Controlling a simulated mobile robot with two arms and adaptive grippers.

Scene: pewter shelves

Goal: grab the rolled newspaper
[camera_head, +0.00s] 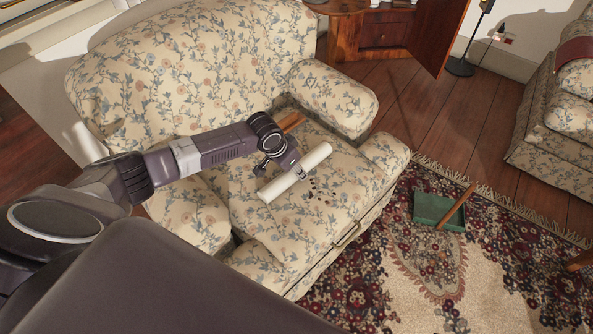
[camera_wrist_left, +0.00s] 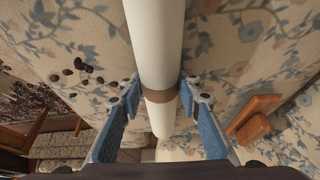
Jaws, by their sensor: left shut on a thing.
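The rolled newspaper (camera_head: 296,172) is a white tube lying across my left gripper (camera_head: 292,173) just over the seat of the floral armchair (camera_head: 200,65). In the left wrist view the rolled newspaper (camera_wrist_left: 155,45) runs top to bottom, with a brown band around it. The blue-padded fingers of my left gripper (camera_wrist_left: 158,95) are on either side of it near the band, shut on it. I cannot tell whether the roll still touches the cushion. My right gripper is not in view.
Several small dark bits (camera_head: 318,190) lie on the seat beside the roll. A brown wooden object (camera_head: 290,121) lies at the back of the seat. A green tray (camera_head: 432,209) with a wooden stick stands on the patterned rug (camera_head: 400,270). A wooden cabinet (camera_head: 385,32) stands behind.

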